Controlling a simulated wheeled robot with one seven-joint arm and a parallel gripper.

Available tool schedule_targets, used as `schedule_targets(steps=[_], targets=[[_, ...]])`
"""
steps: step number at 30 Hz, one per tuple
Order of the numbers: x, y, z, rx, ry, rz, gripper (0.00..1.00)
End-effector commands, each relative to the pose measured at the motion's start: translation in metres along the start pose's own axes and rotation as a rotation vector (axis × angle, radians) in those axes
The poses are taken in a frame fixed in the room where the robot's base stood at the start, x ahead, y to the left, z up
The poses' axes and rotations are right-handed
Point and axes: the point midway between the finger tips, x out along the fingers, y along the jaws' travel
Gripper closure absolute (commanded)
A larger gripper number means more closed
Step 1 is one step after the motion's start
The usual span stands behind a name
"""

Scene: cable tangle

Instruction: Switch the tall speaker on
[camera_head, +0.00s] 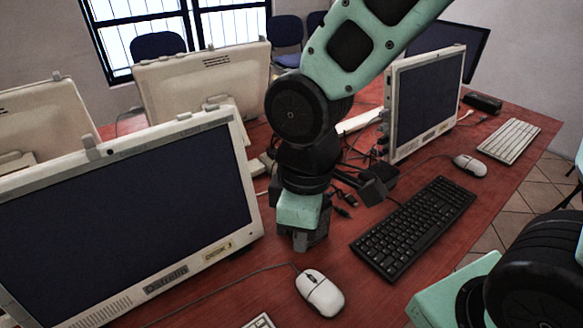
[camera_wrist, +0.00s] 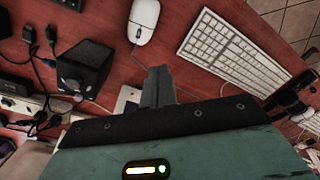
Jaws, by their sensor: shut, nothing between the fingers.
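In the wrist view a dark box-shaped unit with a round knob on its face (camera_wrist: 85,65) stands on the red desk, left of my fingers; it looks like a speaker. In the head view a small black box (camera_head: 373,190) stands right of my gripper, by the cables. I cannot tell for sure which box is the tall speaker, and no switch or power light on it is clear. My gripper (camera_head: 300,240) points down, low over the desk. Its fingers (camera_wrist: 158,85) are together and empty, apart from the box.
Black plugs and cables (camera_wrist: 40,60) and a pale power strip (camera_wrist: 30,105) lie left in the wrist view. A black keyboard (camera_head: 415,228) and white mouse (camera_head: 320,292) are near my gripper. Monitors stand left (camera_head: 130,215) and right (camera_head: 425,100).

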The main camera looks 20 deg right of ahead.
Motion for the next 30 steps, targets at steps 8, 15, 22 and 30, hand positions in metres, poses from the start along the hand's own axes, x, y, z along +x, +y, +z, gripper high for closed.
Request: schedule_targets(steps=[8,15,22,30], targets=[[-0.036,0.064,-0.033,-0.363,0.033,-0.08,1.0],[-0.049,0.117,-0.05,-0.657,0.145,-0.124,1.0],[-0.052,0.151,-0.057,-0.832,0.249,-0.115,1.0],[-0.049,0.161,-0.059,-0.888,0.281,-0.104,1.0]])
